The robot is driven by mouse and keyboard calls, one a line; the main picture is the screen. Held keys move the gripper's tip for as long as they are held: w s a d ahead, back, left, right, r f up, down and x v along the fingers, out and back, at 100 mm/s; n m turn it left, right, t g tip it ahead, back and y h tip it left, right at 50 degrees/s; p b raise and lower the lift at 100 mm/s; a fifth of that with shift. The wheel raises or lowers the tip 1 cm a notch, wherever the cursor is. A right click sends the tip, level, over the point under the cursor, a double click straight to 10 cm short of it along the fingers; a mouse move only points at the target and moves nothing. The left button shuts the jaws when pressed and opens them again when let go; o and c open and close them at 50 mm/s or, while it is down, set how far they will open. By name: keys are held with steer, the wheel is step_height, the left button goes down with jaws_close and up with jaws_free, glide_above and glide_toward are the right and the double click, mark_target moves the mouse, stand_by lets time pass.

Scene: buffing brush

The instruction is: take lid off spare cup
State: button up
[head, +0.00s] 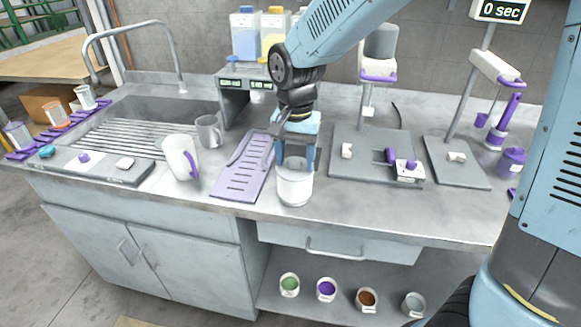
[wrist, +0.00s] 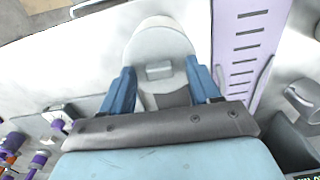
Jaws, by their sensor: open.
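A white cup (head: 295,187) stands upright on the counter below my gripper (head: 296,163). In the wrist view its pale grey lid (wrist: 160,48) sits on top, with a small raised block-like knob (wrist: 158,70). My gripper also shows in the wrist view (wrist: 162,78). Its blue fingers are open, one on each side of the lid's near part, with the knob between them. I cannot tell whether the fingers touch the lid. The cup's body is mostly hidden beneath the lid in the wrist view.
A purple slotted tray (head: 240,182) lies close left of the cup. A white jug (head: 182,158) and grey mug (head: 209,131) stand further left, by the sink (head: 150,108). A grey stand base (head: 365,140) lies to the right. The counter's front edge is near the cup.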

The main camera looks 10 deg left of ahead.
steer(key=shift+c, duration=0.4)
steer(key=c, duration=1)
steer(key=shift+c, duration=0.2)
